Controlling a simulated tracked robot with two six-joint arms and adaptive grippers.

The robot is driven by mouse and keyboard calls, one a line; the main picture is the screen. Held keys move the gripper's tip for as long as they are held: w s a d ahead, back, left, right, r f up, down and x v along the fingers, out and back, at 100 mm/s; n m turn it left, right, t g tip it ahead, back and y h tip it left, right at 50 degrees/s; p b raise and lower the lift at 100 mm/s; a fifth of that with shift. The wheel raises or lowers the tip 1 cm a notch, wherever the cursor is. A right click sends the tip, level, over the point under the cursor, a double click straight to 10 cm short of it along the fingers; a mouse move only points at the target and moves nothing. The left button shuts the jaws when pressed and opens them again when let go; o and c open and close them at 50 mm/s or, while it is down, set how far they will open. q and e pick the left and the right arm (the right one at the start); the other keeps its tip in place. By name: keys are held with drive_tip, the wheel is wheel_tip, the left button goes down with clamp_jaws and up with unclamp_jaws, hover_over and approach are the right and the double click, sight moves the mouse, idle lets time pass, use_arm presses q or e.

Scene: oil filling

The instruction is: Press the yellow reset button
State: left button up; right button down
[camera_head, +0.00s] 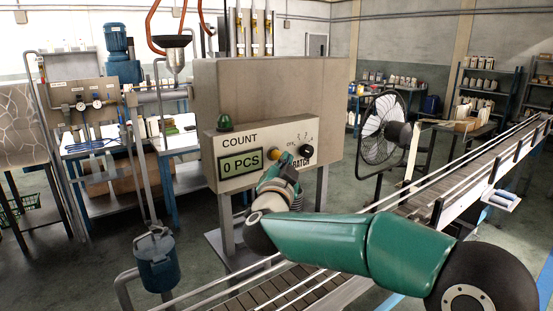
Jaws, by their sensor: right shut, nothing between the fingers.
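The beige control box (230,142) carries the word COUNT, a lit display (241,163) reading "0 PCS" and a black selector knob (305,150) above the word BATCH. The yellow reset button (262,154) shows as a small yellow-orange patch between the display and the knob, partly hidden by my gripper. My right gripper (284,160) is shut and empty, its tips at the box's front beside the button. I cannot tell whether they touch it. My left gripper is out of view.
A green lamp (224,122) sits on top of the box. A conveyor (455,180) runs below and to the right, under my right arm. A black fan (383,130) stands behind it. A blue motor (119,42) and a blue canister (158,262) are at the left.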

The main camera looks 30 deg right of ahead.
drive_tip(key=shift+s+d+b, duration=0.2)
drive_tip(key=shift+s+b, duration=0.9)
drive_tip(key=shift+s, duration=1.4)
